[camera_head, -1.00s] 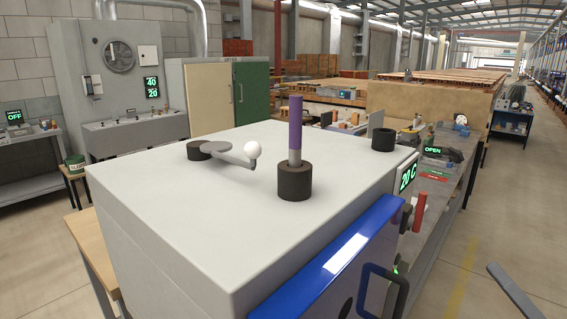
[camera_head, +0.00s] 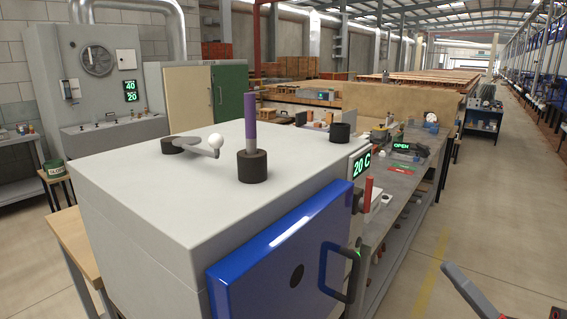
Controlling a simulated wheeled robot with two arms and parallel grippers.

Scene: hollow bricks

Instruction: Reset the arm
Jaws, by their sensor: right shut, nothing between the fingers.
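My right gripper (camera_head: 464,284) shows only in part at the bottom right corner, as a dark slanted piece with a little red. It is shut and empty, over the open floor and apart from the blue door. The rest of my right arm is cut off by the frame edge. My left gripper is not in view.
A large grey box (camera_head: 150,205) with a blue door (camera_head: 285,250) and dark handle (camera_head: 340,272) fills the middle. On its top are a purple rod in a black collar (camera_head: 252,167) and a white-knobbed lever (camera_head: 200,148).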

